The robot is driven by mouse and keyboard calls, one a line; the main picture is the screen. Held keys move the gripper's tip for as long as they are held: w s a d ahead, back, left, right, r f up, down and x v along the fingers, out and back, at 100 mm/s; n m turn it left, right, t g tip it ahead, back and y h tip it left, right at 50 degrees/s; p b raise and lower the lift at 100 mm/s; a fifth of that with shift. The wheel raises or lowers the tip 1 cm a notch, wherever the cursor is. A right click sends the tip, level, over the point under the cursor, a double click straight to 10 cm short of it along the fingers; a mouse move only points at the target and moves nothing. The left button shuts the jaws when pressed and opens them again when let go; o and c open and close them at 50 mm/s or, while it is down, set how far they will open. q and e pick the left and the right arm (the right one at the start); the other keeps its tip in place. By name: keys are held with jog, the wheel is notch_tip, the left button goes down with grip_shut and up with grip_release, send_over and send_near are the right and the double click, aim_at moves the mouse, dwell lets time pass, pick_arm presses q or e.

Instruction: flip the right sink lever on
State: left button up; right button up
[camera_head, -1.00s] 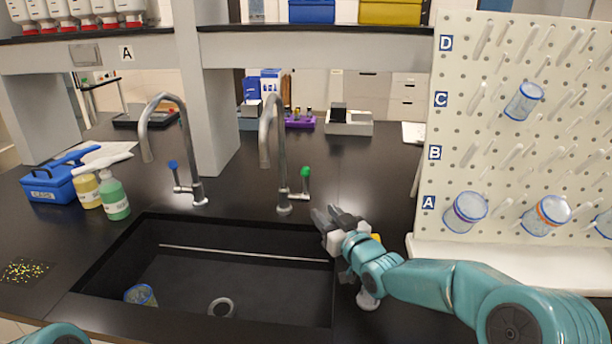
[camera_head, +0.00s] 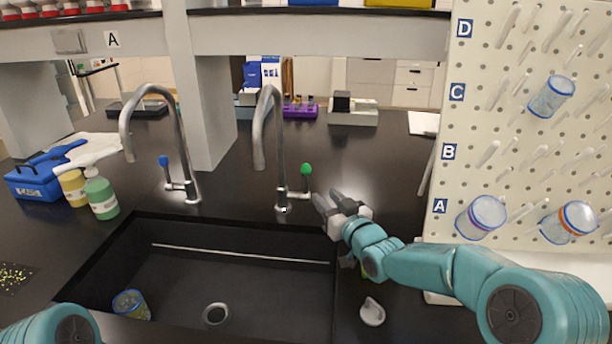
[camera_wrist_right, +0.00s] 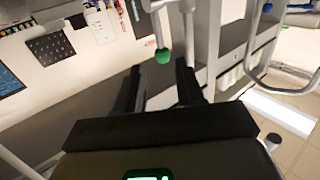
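The right sink tap (camera_head: 272,150) is a grey gooseneck at the sink's back edge. Its lever with a green knob (camera_head: 306,168) stands up on the tap's right side. My right gripper (camera_head: 324,202) is just below and right of the green knob, apart from it. In the right wrist view the green knob (camera_wrist_right: 163,56) shows ahead, between the directions of the two open black fingers (camera_wrist_right: 158,82). The fingers hold nothing. Of my left arm (camera_head: 55,328) only a teal link shows at the bottom left; its gripper is out of view.
The left tap (camera_head: 172,125) has a blue-knobbed lever (camera_head: 164,161). The black sink (camera_head: 150,260) holds a clear beaker (camera_head: 131,303). A pegboard (camera_head: 500,130) with beakers stands at the right. A shelf post (camera_head: 212,115) rises behind the taps.

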aim_at(307, 179)
jog(key=p+x, duration=0.3)
jog(key=x, duration=0.8)
jog(key=shift+w+a, duration=0.1)
jog(key=shift+w, duration=0.1)
grip_shut()
